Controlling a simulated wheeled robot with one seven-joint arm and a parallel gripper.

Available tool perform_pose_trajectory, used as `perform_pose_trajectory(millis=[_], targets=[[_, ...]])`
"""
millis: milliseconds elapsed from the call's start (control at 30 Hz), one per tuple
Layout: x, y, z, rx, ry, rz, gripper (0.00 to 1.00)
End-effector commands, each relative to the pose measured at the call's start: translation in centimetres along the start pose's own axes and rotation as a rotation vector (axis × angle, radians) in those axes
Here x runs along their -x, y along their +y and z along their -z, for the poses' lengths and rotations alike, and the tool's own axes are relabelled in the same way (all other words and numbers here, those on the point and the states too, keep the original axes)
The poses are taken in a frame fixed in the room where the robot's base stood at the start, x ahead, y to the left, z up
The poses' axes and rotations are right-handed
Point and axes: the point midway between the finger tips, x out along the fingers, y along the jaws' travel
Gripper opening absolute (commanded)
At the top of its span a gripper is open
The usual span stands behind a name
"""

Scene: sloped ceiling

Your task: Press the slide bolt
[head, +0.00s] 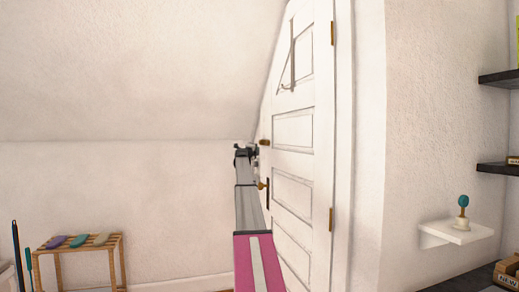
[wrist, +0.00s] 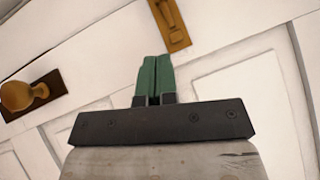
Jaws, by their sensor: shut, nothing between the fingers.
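A small brass plate with a raised bar, which looks like the slide bolt (wrist: 170,24), is fixed on the white door at the top of the wrist view. A small brass fitting (head: 264,142) at the door's left edge in the head view appears to be the same bolt. My gripper (wrist: 155,62) has green fingers held together with nothing between them. Its tips point toward the bolt's lower end and look close to it; I cannot tell whether they touch. In the head view my gripper (head: 253,149) is small and beside the door's left edge.
The white panelled door (head: 292,130) stands under a sloped ceiling. A brass knob on a dark plate (wrist: 27,95) sits left of my fingers. A wooden rack (head: 85,242) stands at left, and a white shelf (head: 455,233) with a teal-topped object is at right.

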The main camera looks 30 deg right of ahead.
Motion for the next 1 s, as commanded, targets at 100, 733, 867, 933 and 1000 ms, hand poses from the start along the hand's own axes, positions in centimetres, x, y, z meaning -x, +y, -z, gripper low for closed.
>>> perform_pose_trajectory(millis=[100,733,867,933,1000], targets=[[2.5,0.0,0.2,0.000,0.000,0.000,0.00],[3.8,0.0,0.0,0.000,0.001,0.000,0.00],[4.4,0.4,-0.2,0.011,-0.014,0.002,0.00],[5.8,1.5,-0.7,0.037,-0.052,0.007,0.00],[8.1,3.4,-1.6,0.083,-0.116,0.015,0.00]])
